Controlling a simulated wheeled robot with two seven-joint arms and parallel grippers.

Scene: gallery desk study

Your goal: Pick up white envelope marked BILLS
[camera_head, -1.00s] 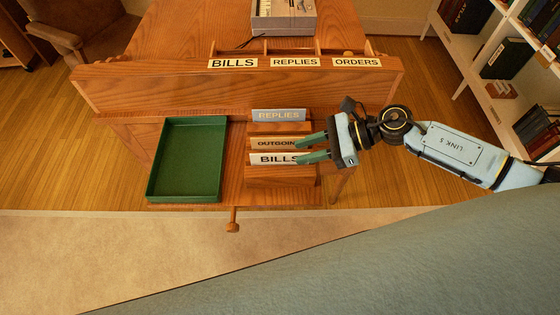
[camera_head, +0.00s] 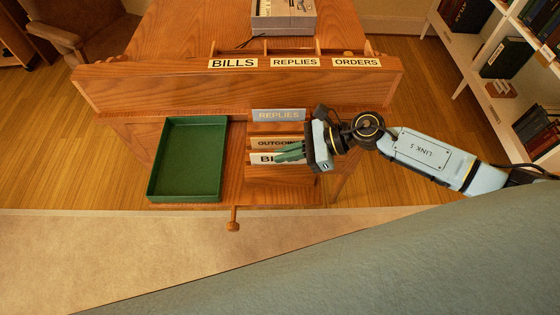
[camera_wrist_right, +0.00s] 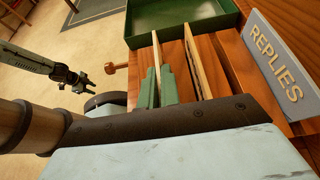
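The white envelope marked BILLS (camera_head: 262,159) stands upright in the front of the wooden rack on the desk. My right gripper (camera_head: 279,153) reaches in from the right, and its green fingers cover the end of the BILLS lettering. In the right wrist view, the two green fingers (camera_wrist_right: 159,88) are close together, one on each side of the envelope (camera_wrist_right: 157,52), seen edge-on. They look shut on it. A far grey arm, seemingly my left, ends in a small gripper (camera_wrist_right: 84,83) over the floor in that view. Its finger opening is too small to tell.
The OUTGOING envelope (camera_head: 270,142) stands just behind, close to my right fingers. A grey REPLIES card (camera_head: 278,115) is behind that. An empty green tray (camera_head: 150,179) lies left of the rack. A wooden ledge (camera_head: 150,90) with labelled slots crosses the desk behind.

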